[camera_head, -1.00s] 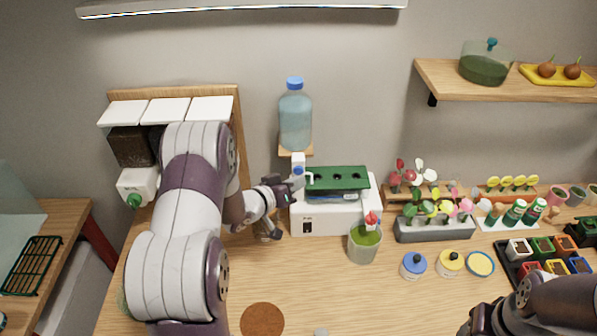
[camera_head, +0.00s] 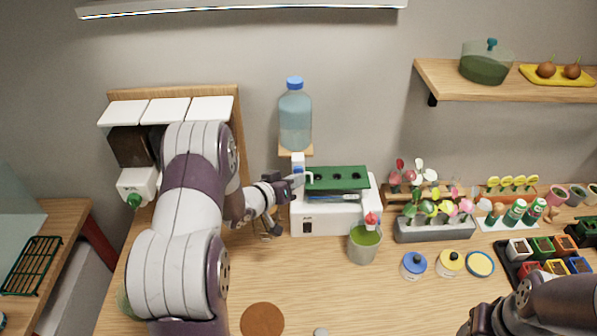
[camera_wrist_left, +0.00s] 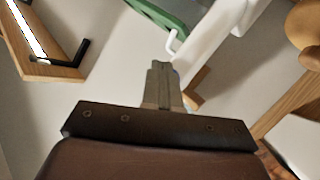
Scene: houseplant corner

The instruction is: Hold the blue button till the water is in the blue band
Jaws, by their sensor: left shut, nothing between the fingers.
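The blue button is not clear, probably behind my fingers. A green holed lid (camera_head: 337,179) sits on the white box (camera_head: 325,220); a bluish strip shows beneath it. I cannot make out the water level or blue band. My left gripper (camera_head: 294,183) is shut and empty beside the dispenser; contact is unclear.
A cup (camera_head: 364,246) with green contents and a red-topped piece stands in front of the white box. Flower holders (camera_head: 435,228), small lidded jars (camera_head: 413,265) and a dark pot tray (camera_head: 515,270) fill the right. A brown disc (camera_head: 262,320) lies at the front.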

